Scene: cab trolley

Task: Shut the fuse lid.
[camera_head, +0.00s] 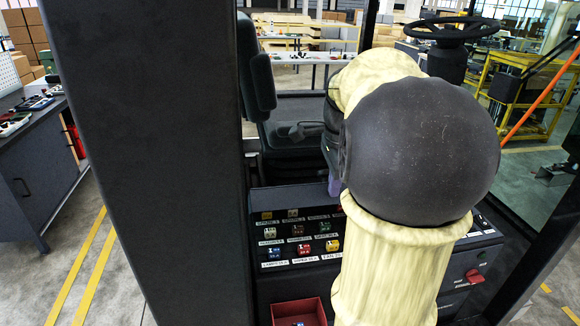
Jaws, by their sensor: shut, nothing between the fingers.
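The fuse panel (262,232) shows at bottom centre, with rows of small coloured fuses (303,248) and white labels in plain view. I cannot pick out the fuse lid; my arm covers the panel's right part and may hide it. My gripper (335,187) shows only in part, as a narrow purplish end below a dark wrist, left of my arm's big dark joint. It points down near the panel's back edge and is shut, with nothing seen in it. Whether it touches anything is hidden.
An open red box (299,311) stands in front of the panel. A red knob (474,277) is at the right on the console. A thick dark post (150,150) rises at left. A seat (258,75) and steering wheel (450,30) are behind.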

